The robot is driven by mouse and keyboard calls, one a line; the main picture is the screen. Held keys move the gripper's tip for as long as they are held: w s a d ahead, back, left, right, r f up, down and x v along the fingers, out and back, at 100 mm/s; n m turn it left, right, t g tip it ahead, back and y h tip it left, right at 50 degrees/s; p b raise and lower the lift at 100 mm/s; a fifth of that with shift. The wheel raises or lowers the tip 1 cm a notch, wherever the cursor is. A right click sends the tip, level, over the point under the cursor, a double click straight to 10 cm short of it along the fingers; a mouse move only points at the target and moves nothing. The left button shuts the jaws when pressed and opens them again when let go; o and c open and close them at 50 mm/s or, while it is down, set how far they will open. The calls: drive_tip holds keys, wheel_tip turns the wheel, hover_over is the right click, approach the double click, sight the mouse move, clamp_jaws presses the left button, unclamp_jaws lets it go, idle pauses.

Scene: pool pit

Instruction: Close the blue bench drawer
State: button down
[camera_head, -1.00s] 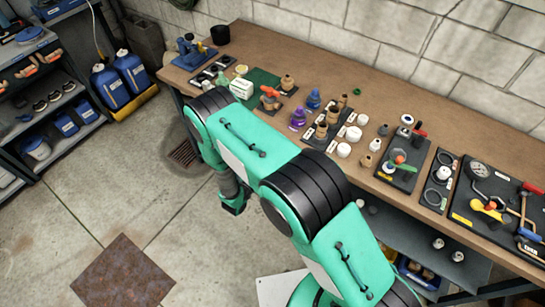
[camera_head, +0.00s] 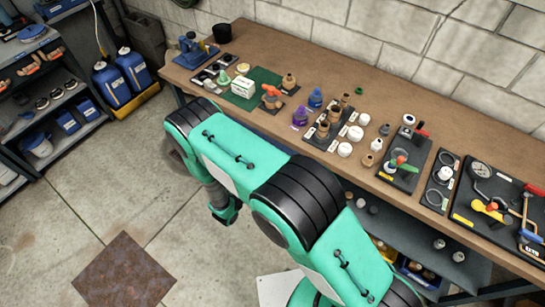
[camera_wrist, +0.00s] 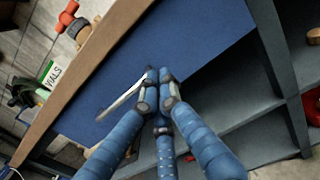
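The blue bench drawer front (camera_wrist: 150,62) fills the middle of the wrist view, below the brown bench edge. A slim metal handle (camera_wrist: 122,97) slants across it. My gripper (camera_wrist: 158,78) has its blue fingers drawn together, with the tips at the handle's upper end, in front of the blue panel. It looks shut; I see nothing held between the tips, and I cannot tell whether they touch the panel or handle. How far the drawer stands out is unclear.
The brown workbench (camera_head: 290,55) carries bottles, fittings and tools; a white box (camera_head: 243,87) stands on a green mat. Dark shelves (camera_wrist: 230,90) lie beneath the bench. Blue jerrycans (camera_head: 120,75) and a shelf rack (camera_head: 45,100) stand left.

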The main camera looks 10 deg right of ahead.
drive_tip(key=v, duration=0.8)
drive_tip(key=shift+p, duration=0.4)
drive_tip(key=shift+r, duration=0.1)
drive_tip(key=s+d+r+m+g, duration=0.2)
drive_tip(key=d+r+m+g, duration=0.25)
drive_tip(key=r, duration=0.55)
drive_tip(key=s+d+r+m+g+y, duration=0.1)
drive_tip(key=d+r+m+g, duration=0.4)
drive_tip(key=r, duration=0.5)
drive_tip(key=s+d+r+m+g, duration=0.25)
drive_tip(key=d+r+m, duration=0.35)
drive_tip(key=r, duration=0.4)
drive_tip(key=s+r+m+t+y, duration=0.2)
drive_tip(key=s+r+m+y, duration=0.3)
drive_tip(key=s+r, duration=0.5)
drive_tip(key=s+d+r+m+t+y, duration=0.1)
drive_tip(key=s+r+m+t+y, duration=0.1)
drive_tip(key=s+r+m+y, duration=0.4)
drive_tip(key=s+r, duration=0.4)
drive_tip(key=r, duration=0.3)
drive_tip(key=shift+s+r+t+y, duration=0.2)
drive_tip(key=shift+s+t+y, duration=0.05)
drive_tip(key=shift+t+y, duration=0.15)
drive_tip(key=c, duration=2.5)
unclamp_jaws()
drive_tip(key=shift+d+m, duration=0.15)
drive_tip(key=shift+m, duration=0.1)
